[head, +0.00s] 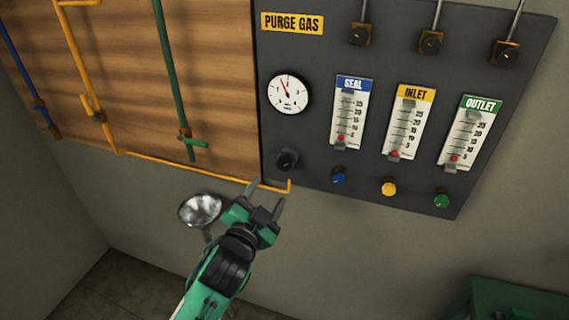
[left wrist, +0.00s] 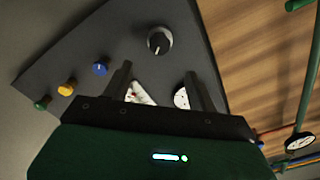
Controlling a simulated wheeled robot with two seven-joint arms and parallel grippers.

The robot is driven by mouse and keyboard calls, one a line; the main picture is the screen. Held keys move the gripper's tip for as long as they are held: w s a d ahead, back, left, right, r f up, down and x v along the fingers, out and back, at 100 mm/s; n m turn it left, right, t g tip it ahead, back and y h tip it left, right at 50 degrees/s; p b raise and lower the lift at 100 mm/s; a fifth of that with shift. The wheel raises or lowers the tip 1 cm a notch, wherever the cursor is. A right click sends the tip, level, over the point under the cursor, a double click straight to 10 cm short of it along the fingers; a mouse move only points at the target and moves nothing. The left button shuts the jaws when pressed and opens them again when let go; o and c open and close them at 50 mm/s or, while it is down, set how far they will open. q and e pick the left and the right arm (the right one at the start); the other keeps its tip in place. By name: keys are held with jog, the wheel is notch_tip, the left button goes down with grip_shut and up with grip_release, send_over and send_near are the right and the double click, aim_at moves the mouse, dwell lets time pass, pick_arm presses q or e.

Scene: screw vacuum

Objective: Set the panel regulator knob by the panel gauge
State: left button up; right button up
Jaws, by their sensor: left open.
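The dark panel (head: 340,40) hangs on the wall. Its round white panel gauge (head: 287,94) sits at the panel's left, with a red needle pointing up and slightly left. The black regulator knob (head: 287,158) is below the gauge, near the panel's lower left corner. In the left wrist view the knob (left wrist: 159,40) shows beyond the fingertips, with a light mark on its face. The gauge (left wrist: 181,98) is partly hidden behind a finger there. My left gripper (head: 267,193) is open and empty, just below and left of the knob, apart from it. My right gripper is not in view.
Blue (head: 339,176), yellow (head: 389,188) and green (head: 441,200) knobs sit below three flowmeters. A yellow pipe (head: 190,171) runs along the board's bottom to the panel corner. A round metal dish (head: 200,210) stands beside my left gripper. A green object (head: 520,300) is at lower right.

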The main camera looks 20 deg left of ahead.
aim_at(283, 165)
pick_arm(q)
jog(key=w+p, duration=0.1)
jog(key=w, duration=0.5)
jog(key=w+p, duration=0.2)
jog(key=w, duration=0.3)
jog(key=shift+w+d, duration=0.2)
jog(key=shift+w, duration=0.2)
jog(key=shift+w+p, duration=0.3)
jog(key=shift+w, duration=0.3)
jog(key=shift+c, duration=0.5)
jog(key=c, duration=0.9)
jog(key=shift+r+m+p, duration=0.1)
jog(key=shift+m+p, duration=0.4)
jog(key=shift+m, duration=0.1)
jog(key=shift+m+p, duration=0.35)
jog(key=shift+m, duration=0.65)
jog(key=o, duration=1)
